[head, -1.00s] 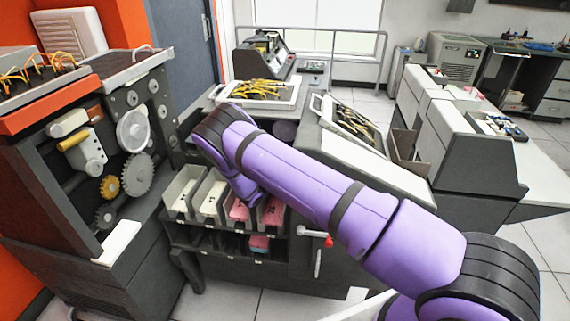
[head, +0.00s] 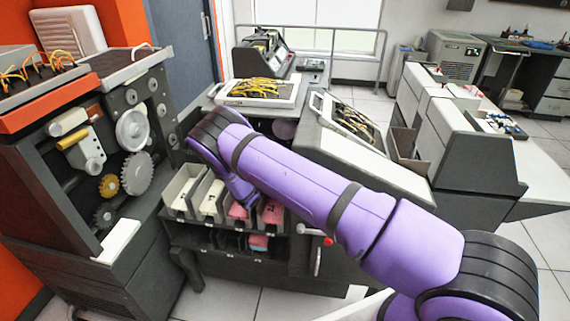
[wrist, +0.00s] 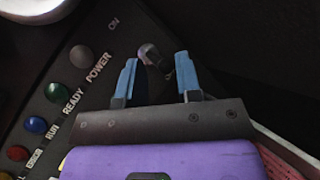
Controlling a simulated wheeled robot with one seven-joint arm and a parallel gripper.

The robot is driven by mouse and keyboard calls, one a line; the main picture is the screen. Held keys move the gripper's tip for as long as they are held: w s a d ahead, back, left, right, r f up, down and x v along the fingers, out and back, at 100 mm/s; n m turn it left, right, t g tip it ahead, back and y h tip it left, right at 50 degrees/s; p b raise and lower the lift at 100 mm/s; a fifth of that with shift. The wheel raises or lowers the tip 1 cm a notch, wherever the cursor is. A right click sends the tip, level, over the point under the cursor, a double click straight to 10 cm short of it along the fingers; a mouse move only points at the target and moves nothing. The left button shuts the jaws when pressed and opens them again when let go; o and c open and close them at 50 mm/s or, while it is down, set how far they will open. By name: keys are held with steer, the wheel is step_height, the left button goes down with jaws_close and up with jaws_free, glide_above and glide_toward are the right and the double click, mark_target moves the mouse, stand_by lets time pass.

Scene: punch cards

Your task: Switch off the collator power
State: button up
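In the wrist view a dark control panel (wrist: 112,53) carries a metal toggle switch (wrist: 149,55) near the printed words ON and POWER. My gripper (wrist: 157,62) is open, its two blue fingers pointing at the panel. The switch lies at the fingertips, closer to the left finger; whether either finger touches it I cannot tell. In the head view the collator (head: 218,268) is the dark machine with card bins in the middle. My purple arm reaches across it, and my gripper and the switch are hidden there.
A grey-brown lamp (wrist: 80,57) sits beside POWER, with green (wrist: 55,92), blue (wrist: 36,125) and red (wrist: 18,153) ones below. In the head view, card bins (head: 183,190) lie under my forearm, and a geared machine (head: 128,185) stands close on the left.

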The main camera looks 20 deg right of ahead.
steer(key=v, duration=0.9)
steer(key=shift+a, duration=0.25)
steer(key=shift+s, duration=0.1)
steer(key=shift+s+f, duration=0.1)
